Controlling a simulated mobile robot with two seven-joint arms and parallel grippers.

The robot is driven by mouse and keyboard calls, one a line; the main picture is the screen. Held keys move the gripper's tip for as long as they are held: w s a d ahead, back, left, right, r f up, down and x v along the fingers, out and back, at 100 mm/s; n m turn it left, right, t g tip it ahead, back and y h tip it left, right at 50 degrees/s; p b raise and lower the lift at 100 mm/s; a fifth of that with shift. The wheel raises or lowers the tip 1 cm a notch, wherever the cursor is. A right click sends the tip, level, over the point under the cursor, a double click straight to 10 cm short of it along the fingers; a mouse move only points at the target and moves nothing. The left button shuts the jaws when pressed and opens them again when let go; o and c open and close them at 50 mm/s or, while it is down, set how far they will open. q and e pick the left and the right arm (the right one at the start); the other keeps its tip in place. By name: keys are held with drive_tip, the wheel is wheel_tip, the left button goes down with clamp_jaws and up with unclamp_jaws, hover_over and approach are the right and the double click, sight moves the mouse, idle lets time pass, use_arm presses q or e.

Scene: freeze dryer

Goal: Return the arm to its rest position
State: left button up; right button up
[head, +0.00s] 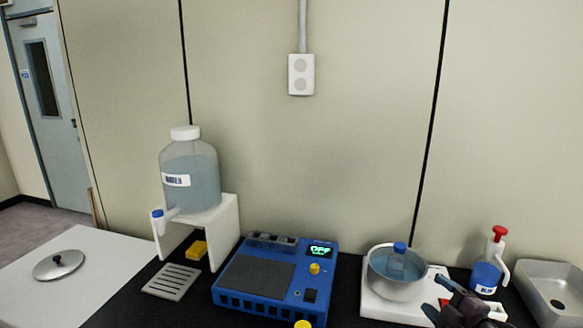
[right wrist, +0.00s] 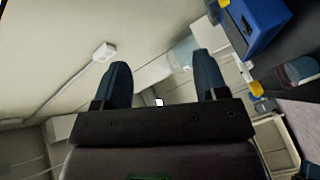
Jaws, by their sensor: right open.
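My right gripper (head: 436,298) is at the bottom right of the head view, dark, in front of the white hot plate and the metal pot. In the right wrist view its two blue-grey fingers stand wide apart with nothing between them (right wrist: 162,80). The rest of my right arm is mostly out of the head view. My left gripper and left arm show in neither view.
A metal pot (head: 382,278) holding a blue-capped bottle (head: 398,262) sits on a white hot plate (head: 375,309). A red-topped bottle (head: 487,272) and metal sink (head: 555,290) stand right. A blue device (head: 272,275) is centre; a carboy (head: 190,178) stands left on a white stand.

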drive_tip(key=s+a+f+m+g+h+b, duration=0.2)
drive_tip(key=s+f+m, duration=0.5)
drive_tip(key=s+f, duration=0.6)
drive_tip(key=s+a+f+m+g+h+b, duration=0.2)
drive_tip(key=s+f+m, duration=0.6)
drive_tip(key=s+f, duration=0.5)
wheel_tip(320, 180, down, 2)
drive_tip(key=shift+s+a+g+h+b, duration=0.35)
drive_tip(key=shift+h+b, duration=0.25)
drive_tip(key=shift+b, duration=0.5)
